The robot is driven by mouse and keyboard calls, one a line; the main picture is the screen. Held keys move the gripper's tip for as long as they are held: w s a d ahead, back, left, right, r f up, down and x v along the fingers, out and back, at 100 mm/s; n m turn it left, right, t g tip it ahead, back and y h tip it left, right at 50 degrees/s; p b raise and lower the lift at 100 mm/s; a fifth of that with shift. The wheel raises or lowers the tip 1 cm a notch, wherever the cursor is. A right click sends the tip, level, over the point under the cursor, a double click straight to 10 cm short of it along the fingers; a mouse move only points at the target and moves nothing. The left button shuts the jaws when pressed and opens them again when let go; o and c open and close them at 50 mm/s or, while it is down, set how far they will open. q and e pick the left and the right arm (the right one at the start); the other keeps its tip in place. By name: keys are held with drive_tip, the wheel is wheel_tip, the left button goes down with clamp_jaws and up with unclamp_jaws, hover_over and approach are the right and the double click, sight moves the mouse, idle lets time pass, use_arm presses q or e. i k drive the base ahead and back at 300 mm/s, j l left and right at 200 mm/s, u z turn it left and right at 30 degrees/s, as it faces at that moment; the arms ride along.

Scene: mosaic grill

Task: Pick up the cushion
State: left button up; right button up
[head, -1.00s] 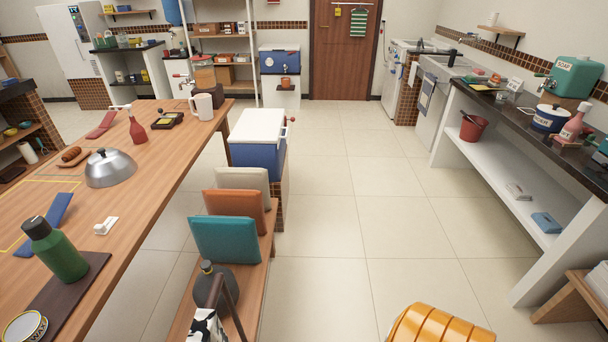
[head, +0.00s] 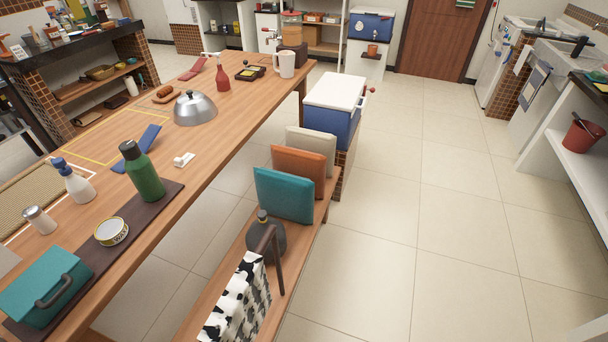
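Three cushions stand upright in a row on a low wooden bench beside the long table. The teal cushion (head: 284,196) is nearest, the orange cushion (head: 298,168) is behind it, and the beige cushion (head: 311,147) is farthest. The nearer ones partly hide those behind. No gripper shows in the head view, and nothing holds any cushion.
The wooden bench (head: 313,229) also bears a dark round jug (head: 268,240) and a cow-patterned bag (head: 236,300). A blue cooler with a white lid (head: 335,92) stands behind the cushions. The long table (head: 212,152) lies left. The tiled floor (head: 405,215) right of the bench is clear.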

sight(313, 166)
drive_tip(key=i+l, duration=0.1)
drive_tip(key=l, duration=0.2)
drive_tip(key=l+u, duration=0.1)
drive_tip(key=l, duration=0.2)
drive_tip(key=i+l+u, duration=0.15)
drive_tip(key=i+l, duration=0.35)
drive_tip(key=i+l+u, duration=0.1)
drive_tip(key=i+l, duration=0.4)
drive_tip(key=l, duration=0.15)
drive_tip(key=i+u, duration=0.15)
drive_tip(key=i, duration=0.6)
